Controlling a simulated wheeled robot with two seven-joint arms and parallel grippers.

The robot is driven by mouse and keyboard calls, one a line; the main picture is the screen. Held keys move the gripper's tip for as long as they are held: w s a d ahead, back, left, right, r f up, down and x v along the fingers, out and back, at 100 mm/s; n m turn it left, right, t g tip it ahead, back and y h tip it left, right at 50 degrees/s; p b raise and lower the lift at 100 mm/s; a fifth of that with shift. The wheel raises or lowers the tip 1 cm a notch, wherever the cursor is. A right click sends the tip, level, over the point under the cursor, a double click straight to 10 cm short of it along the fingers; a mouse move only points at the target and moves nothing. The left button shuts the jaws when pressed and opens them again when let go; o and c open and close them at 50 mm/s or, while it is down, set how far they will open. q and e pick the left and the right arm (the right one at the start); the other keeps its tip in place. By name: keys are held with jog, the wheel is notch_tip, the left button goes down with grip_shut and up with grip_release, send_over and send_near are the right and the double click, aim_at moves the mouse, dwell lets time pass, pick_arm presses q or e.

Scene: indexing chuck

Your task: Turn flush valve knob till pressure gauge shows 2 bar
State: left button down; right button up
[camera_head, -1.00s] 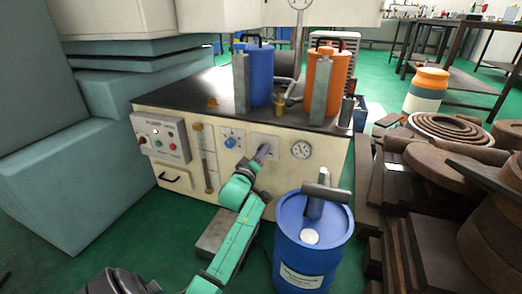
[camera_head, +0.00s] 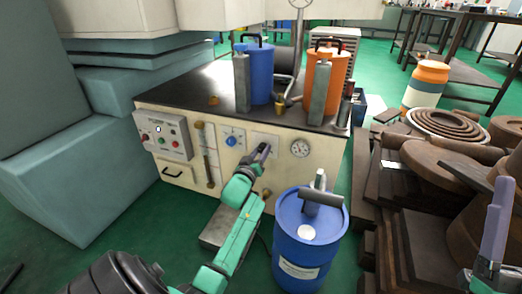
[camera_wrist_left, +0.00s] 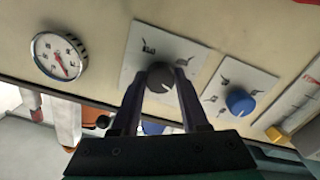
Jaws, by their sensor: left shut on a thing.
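My left gripper (camera_head: 262,152) reaches the front panel of the cream bench (camera_head: 322,165). In the left wrist view its two fingers are shut around a dark round knob (camera_wrist_left: 161,80) on a white label plate, with a pale pointer line on the knob. The round white pressure gauge (camera_head: 301,148) is right of the knob in the head view. It shows larger in the left wrist view (camera_wrist_left: 60,57), with a red needle; the numbers are too small to read surely. My right gripper (camera_head: 495,225) shows partly at the right edge, away from the bench, its opening unclear.
A blue knob (camera_wrist_left: 240,102) sits beside the held knob. A blue drum (camera_head: 300,255) with a grey-handled top stands before the bench. Brown stacked parts (camera_head: 440,215) crowd the right. Blue (camera_head: 262,75) and orange (camera_head: 325,85) canisters stand on the bench top.

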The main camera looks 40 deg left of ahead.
pick_arm(q)
jog(key=shift+f, duration=0.1)
pick_arm(e)
jog(key=shift+w+a+f+m+g+h, duration=0.1)
jog(key=shift+w+f+g+h, duration=0.1)
jog(key=shift+f, duration=0.3)
jog(key=shift+w+a+f+m+g+h, duration=0.1)
jog(key=shift+w+f+g, duration=0.1)
jog(key=shift+f, duration=0.25)
jog(key=shift+w+a+f+m+g+h, duration=0.1)
jog(key=shift+w+f, duration=0.1)
jog(key=shift+f, duration=0.3)
pick_arm(q)
jog(key=shift+c, duration=2.1)
grip_release()
pick_arm(e)
jog(key=shift+d, duration=0.1)
pick_arm(q)
jog(key=shift+s, duration=0.1)
